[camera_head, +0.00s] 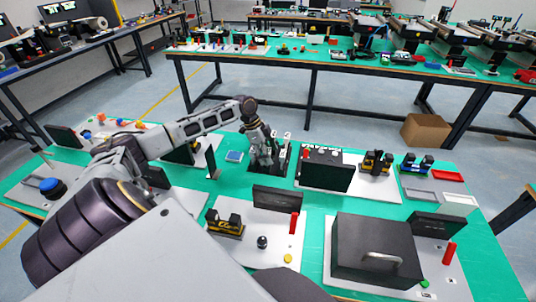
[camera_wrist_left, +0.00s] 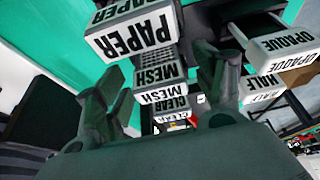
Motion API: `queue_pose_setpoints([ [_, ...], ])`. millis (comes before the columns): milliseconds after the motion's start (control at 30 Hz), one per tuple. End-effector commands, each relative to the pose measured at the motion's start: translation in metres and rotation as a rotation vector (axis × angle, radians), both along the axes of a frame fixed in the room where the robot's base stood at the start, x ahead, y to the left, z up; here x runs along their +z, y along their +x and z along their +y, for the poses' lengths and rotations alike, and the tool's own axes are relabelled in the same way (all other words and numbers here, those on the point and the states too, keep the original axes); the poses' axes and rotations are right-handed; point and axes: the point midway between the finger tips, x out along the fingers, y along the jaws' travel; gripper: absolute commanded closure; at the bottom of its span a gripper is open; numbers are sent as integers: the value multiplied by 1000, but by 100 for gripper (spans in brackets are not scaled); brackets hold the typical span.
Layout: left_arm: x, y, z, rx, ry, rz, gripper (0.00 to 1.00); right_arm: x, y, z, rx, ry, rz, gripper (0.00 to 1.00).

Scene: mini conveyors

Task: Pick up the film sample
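Several film samples with white labels stand in a dark rack (camera_head: 268,170) on the green table. In the left wrist view the labels read PAPER (camera_wrist_left: 135,32), MESH (camera_wrist_left: 158,72), CLEAR (camera_wrist_left: 170,107), OPAQUE (camera_wrist_left: 283,42) and HALF (camera_wrist_left: 262,86), some repeated. My left gripper (camera_head: 264,158) is pointed down at the rack. In the left wrist view its fingers (camera_wrist_left: 158,85) are spread apart, with the MESH and CLEAR labels showing between them. I cannot tell whether a finger touches a sample. My right gripper is not in view.
A dark panel (camera_head: 325,171) stands right of the rack, and another (camera_head: 211,160) stands to its left. A small blue square (camera_head: 234,156) lies left of the rack. A large dark box (camera_head: 372,250) with a handle sits at the front right.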

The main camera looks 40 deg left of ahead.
Motion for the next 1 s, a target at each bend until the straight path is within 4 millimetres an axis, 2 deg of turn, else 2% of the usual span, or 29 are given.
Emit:
queue_pose_setpoints([
  [33, 0, 0, 0, 0, 0, 0, 38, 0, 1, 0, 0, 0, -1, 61],
  [333, 0, 0, 0, 0, 0, 0, 77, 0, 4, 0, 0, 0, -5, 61],
  [733, 5, 0, 0, 0, 0, -1, 78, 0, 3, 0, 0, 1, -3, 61],
  [1000, 32, 1, 1, 0, 1, -2, 78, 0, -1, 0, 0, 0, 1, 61],
])
